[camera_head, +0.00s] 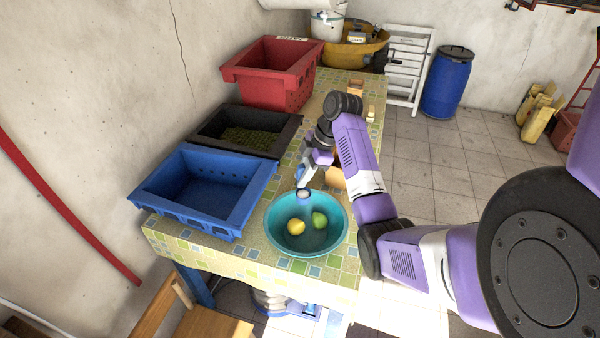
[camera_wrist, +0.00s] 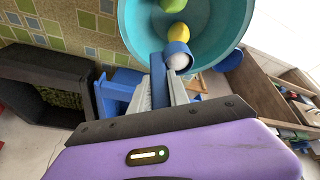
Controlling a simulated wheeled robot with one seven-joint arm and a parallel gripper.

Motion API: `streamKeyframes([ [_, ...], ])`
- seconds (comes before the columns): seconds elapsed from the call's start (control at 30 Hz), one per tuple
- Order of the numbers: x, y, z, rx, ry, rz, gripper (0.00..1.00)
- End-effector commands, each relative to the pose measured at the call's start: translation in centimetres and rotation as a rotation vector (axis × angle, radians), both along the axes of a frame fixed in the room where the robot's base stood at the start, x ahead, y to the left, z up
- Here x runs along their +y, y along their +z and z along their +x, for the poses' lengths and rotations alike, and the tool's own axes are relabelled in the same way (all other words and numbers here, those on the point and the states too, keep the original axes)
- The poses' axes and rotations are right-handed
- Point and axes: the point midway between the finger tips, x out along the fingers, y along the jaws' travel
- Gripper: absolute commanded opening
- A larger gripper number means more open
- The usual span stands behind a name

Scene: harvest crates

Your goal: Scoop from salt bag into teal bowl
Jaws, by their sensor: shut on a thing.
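The teal bowl (camera_head: 334,240) stands near the front of the tiled table and holds a yellow fruit (camera_head: 296,227) and a green fruit (camera_head: 319,220). It also shows at the top of the wrist view (camera_wrist: 240,22). My gripper (camera_head: 305,178) is shut on a blue scoop (camera_wrist: 178,48), at the bowl's far edge in the head view. The scoop's round cup holds something white and shows over the bowl's rim in the wrist view. I cannot make out a salt bag; my arm hides part of the table.
A blue crate (camera_head: 258,183), a black crate (camera_head: 288,141) with green contents and a red crate (camera_head: 245,74) line the table's left side. A brown object (camera_head: 337,180) is partly hidden behind my arm. A wooden stool (camera_head: 205,325) stands before the table.

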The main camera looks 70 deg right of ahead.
Motion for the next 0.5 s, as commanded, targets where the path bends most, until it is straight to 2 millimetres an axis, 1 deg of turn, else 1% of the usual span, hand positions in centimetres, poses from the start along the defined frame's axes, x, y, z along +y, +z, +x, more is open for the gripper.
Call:
streamKeyframes([
  [0.03, 0.3, -0.2, -0.2, -0.021, -0.002, -0.028, 0.00],
  [0.4, 1.7, -1.1, -1.2, -0.212, -0.003, -0.296, 0.00],
  [0.43, 1.7, -1.7, -1.2, -0.220, -0.002, -0.309, 0.00],
  [0.5, 1.8, -2.0, -1.3, -0.242, -0.002, -0.339, 0.00],
])
